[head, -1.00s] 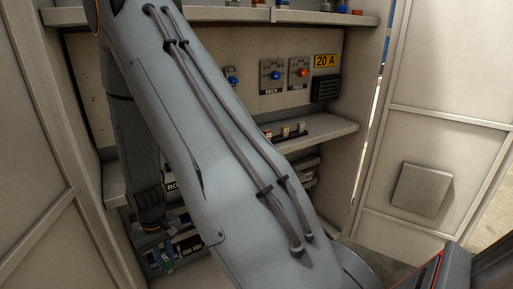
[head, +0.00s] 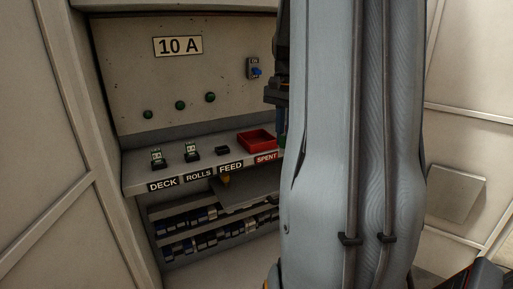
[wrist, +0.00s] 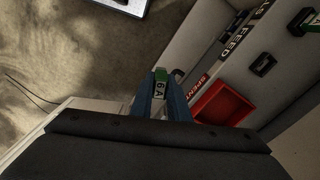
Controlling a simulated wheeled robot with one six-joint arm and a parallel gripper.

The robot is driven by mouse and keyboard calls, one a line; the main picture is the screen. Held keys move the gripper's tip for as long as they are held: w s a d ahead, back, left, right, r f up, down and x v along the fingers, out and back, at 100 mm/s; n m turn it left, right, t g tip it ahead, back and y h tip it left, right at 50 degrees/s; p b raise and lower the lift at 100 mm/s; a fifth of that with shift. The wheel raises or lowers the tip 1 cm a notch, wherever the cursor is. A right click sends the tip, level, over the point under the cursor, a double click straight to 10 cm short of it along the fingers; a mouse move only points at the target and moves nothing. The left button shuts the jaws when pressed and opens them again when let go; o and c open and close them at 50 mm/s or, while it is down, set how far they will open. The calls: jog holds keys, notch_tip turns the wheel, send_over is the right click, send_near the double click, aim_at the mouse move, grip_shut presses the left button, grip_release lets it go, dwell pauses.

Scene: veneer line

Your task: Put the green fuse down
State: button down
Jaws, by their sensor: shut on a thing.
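The green fuse (wrist: 161,84), with a pale label that seems to read 6 A, is between the blue fingers of my gripper (wrist: 160,78) in the wrist view. My gripper is shut on it and holds it clear of the shelf. In the head view my arm hides most of the gripper and the fuse. The red SPENT tray (head: 257,140) is on the shelf just left of my arm; in the wrist view it is right of the fuse (wrist: 222,104) and looks empty. The FEED holder (head: 222,150) is black and looks empty; it also shows in the wrist view (wrist: 263,65).
The DECK (head: 157,157) and ROLLS (head: 192,152) holders carry pale-and-green fuses. A 10 A sign (head: 178,46), several green lamps and a blue switch (head: 256,71) are on the back panel. A lower rack (head: 205,230) holds several dark blue fuses. Cabinet walls enclose both sides.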

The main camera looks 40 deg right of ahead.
jog(key=shift+s+d+r, duration=0.25)
jog(key=shift+d+r, duration=0.05)
jog(key=shift+r, duration=0.1)
jog(key=shift+w+d, duration=0.1)
jog(key=shift+w, duration=0.2)
jog(key=w+d+p, duration=0.4)
jog(key=w, duration=1.4)
notch_tip(320, 180, down, 6)
jog(key=shift+w+d+f+p, duration=0.1)
jog(key=shift+d+f+p, duration=0.1)
jog(key=shift+p, duration=0.7)
jog(key=shift+w+f, duration=0.15)
jog(key=shift+f, duration=0.15)
jog(key=shift+f, duration=0.15)
jog(key=c, duration=1.8)
grip_release()
jog(key=shift+o, duration=0.6)
